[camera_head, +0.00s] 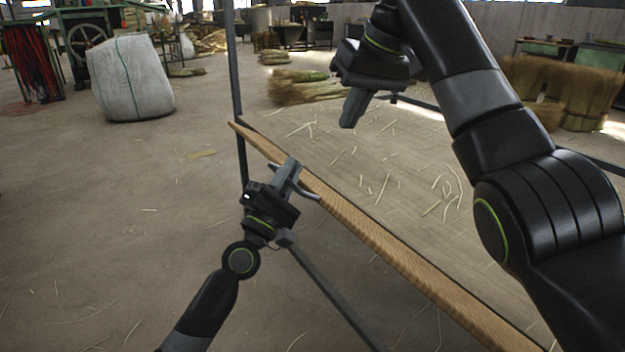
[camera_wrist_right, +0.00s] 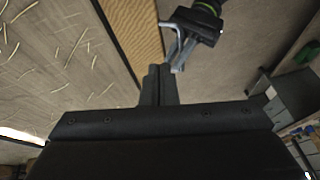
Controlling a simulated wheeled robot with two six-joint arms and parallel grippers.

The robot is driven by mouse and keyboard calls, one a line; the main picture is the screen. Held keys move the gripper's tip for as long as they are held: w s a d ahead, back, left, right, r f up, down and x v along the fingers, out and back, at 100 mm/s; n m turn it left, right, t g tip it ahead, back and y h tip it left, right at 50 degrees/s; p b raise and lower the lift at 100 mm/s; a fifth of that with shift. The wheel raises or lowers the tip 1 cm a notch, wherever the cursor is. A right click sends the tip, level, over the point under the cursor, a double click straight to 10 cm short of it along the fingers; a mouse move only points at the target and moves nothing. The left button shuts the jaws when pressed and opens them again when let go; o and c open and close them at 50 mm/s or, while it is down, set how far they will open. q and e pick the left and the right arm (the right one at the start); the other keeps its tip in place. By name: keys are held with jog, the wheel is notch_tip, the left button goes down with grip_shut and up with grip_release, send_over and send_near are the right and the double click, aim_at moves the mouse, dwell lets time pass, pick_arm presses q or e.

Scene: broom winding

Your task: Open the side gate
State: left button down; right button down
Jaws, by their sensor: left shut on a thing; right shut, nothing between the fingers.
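The side gate (camera_head: 400,258) is a long wooden board along the near-left edge of the work table. It also shows in the right wrist view (camera_wrist_right: 133,28). A curved metal handle (camera_head: 310,194) sits near its far end. My left gripper (camera_head: 287,172) is shut on the handle, and its fingers hide part of it. It shows in the right wrist view too (camera_wrist_right: 182,45). My right gripper (camera_head: 352,108) is shut and empty above the far part of the table, apart from the gate. I cannot tell the gate's exact tilt.
The table top (camera_head: 385,165) carries loose straws. A dark upright post (camera_head: 238,90) stands at the table's far-left corner. A white sack (camera_head: 130,78) and broom bundles (camera_head: 300,88) lie further back. The floor left of the table is mostly clear.

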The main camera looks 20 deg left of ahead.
jog(key=f, duration=0.1)
pick_arm(q)
jog(key=shift+s+d+r, duration=0.1)
jog(key=shift+d, duration=0.1)
pick_arm(e)
send_near(305, 194)
jog(key=w+x, duration=0.1)
jog(key=x, duration=0.6)
jog(key=shift+n+g, duration=0.3)
jog(key=shift+a+f, duration=0.1)
jog(key=shift+f, duration=0.05)
pick_arm(q)
jog(key=shift+d+r, duration=0.1)
jog(key=shift+r, duration=0.1)
pick_arm(e)
jog(key=shift+s+a+f, duration=0.25)
jog(key=shift+s+f, duration=0.15)
jog(key=shift+f, duration=0.1)
pick_arm(q)
jog(key=shift+d, duration=0.1)
pick_arm(e)
jog(key=shift+f, duration=0.25)
pick_arm(q)
jog(key=c, duration=1.5)
grip_release()
pick_arm(e)
jog(key=shift+d, duration=0.1)
